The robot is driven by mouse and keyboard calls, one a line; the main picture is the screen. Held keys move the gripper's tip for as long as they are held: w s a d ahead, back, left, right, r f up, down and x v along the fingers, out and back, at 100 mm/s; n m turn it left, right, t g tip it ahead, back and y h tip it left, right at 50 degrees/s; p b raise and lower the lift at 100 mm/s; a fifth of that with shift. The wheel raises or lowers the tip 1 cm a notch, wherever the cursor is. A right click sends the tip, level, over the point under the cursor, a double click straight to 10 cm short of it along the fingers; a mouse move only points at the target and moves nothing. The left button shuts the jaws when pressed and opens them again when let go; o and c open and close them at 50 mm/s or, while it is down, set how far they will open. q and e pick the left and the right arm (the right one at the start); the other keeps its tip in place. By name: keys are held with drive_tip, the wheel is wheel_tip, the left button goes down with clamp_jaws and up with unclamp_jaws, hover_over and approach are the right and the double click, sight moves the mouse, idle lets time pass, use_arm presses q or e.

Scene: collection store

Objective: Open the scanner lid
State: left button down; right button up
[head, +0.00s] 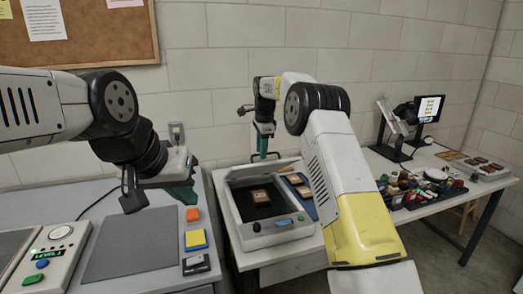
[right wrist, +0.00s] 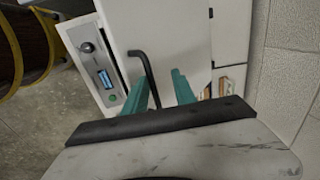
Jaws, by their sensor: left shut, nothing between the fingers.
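The scanner (head: 232,205) stands on the white table, with a brown flat piece (head: 259,196) on its dark bed. Its pale lid (head: 262,171) is raised at the back, seen nearly edge-on; the bed below shows. In the right wrist view the white lid (right wrist: 178,38) fills the middle, with a bent black bar (right wrist: 146,68) on it. My right gripper (head: 263,156) points down at the lid's upper edge. Its teal fingers (right wrist: 161,78) are apart, close to the bar; I cannot tell if they touch it. My left gripper (head: 188,198) is shut and empty over the grey desk.
A blue tray (head: 309,207) with brown pieces lies right of the scanner. Further right are a crowded tray of small objects (head: 420,190) and a monitor (head: 430,108). Yellow and orange blocks (head: 193,214) and a control box (head: 55,255) are on the left desk. The wall is close behind.

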wheel_tip(320, 180, up, 8)
drive_tip(key=s, duration=0.1)
drive_tip(key=shift+s+d+f, duration=0.15)
drive_tip(key=shift+s+d, duration=0.05)
drive_tip(key=shift+s, duration=0.05)
idle(0.4)
